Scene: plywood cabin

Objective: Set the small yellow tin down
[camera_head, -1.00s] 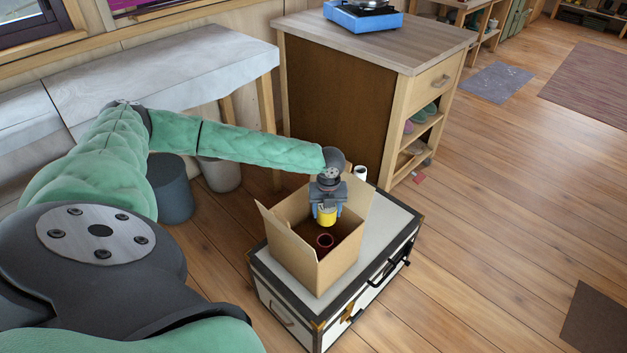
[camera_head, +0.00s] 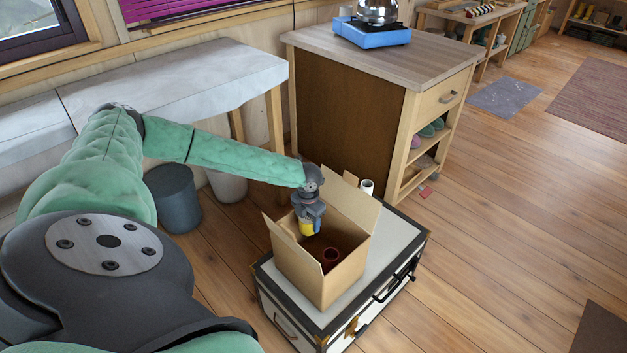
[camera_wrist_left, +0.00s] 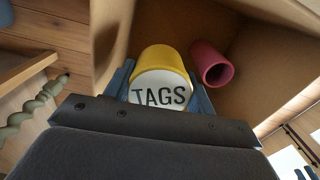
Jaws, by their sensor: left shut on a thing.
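The small yellow tin (camera_head: 306,228) is held in my left gripper (camera_head: 308,216), at the left side of an open cardboard box (camera_head: 335,284). In the left wrist view the tin (camera_wrist_left: 163,62) has a white round face reading TAGS, with the blue fingers of the gripper (camera_wrist_left: 160,88) closed on either side of it. A dark red cup (camera_head: 330,257) stands inside the box; in the left wrist view the cup (camera_wrist_left: 211,64) is to the right of the tin, apart from it. I cannot tell whether the tin touches the box floor. My right gripper is not in view.
The box stands on a white trunk with black edges (camera_head: 393,253). A white cylinder (camera_head: 367,187) is just behind the box. A wooden cabinet (camera_head: 345,110) carrying a blue stove (camera_head: 371,33) stands behind. The box flaps are raised around the gripper.

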